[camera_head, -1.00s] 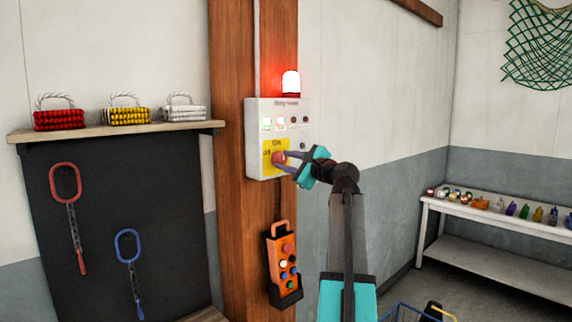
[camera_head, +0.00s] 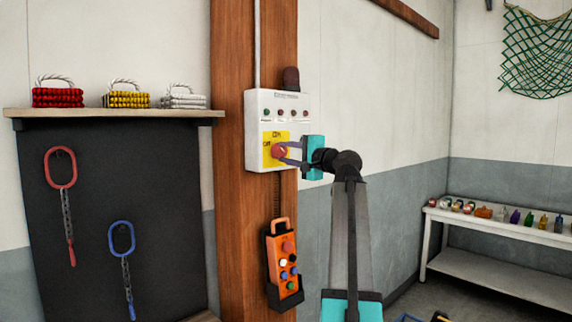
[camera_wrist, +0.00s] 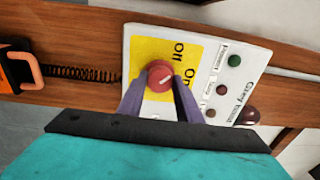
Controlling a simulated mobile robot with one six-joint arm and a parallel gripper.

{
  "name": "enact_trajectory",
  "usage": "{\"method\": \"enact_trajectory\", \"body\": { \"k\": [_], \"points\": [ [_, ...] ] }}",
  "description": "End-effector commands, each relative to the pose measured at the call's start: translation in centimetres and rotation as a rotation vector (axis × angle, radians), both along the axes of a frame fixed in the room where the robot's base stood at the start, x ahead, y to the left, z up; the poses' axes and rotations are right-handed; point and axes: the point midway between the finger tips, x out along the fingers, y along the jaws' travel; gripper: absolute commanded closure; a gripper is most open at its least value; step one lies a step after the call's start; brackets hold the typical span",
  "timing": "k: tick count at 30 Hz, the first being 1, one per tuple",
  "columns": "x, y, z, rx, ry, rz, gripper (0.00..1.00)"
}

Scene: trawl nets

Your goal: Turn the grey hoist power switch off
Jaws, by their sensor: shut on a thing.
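The pale grey hoist power box (camera_head: 258,105) is mounted on the wooden post, with a red rotary knob (camera_head: 279,151) on a yellow plate marked On and Off. In the wrist view the knob (camera_wrist: 160,73) shows a pale pointer mark, slanted in the picture. My gripper (camera_head: 284,150) reaches in from the right and is shut on the knob, one finger on each side, as the wrist view (camera_wrist: 158,86) also shows. The indicator lights (camera_head: 281,113) on the box are dark. The beacon (camera_head: 290,78) on top is dark.
An orange pendant control (camera_head: 284,262) hangs below the box on a coiled cord. A dark board (camera_head: 165,190) with red and blue slings stands left, under a shelf (camera_head: 110,113) with rope bundles. A white bench (camera_head: 500,228) with small items stands at right.

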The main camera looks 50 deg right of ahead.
Motion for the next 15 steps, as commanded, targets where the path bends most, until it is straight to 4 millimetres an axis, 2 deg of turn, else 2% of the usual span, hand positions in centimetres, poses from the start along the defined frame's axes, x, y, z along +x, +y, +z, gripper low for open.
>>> {"method": "enact_trajectory", "body": {
  "k": [1, 15],
  "points": [
    [0.08, -0.11, -0.48, -0.038, 0.002, 0.000, 0.91],
    [0.07, -0.20, -0.50, -0.433, 0.029, 0.000, 0.91]
  ]
}}
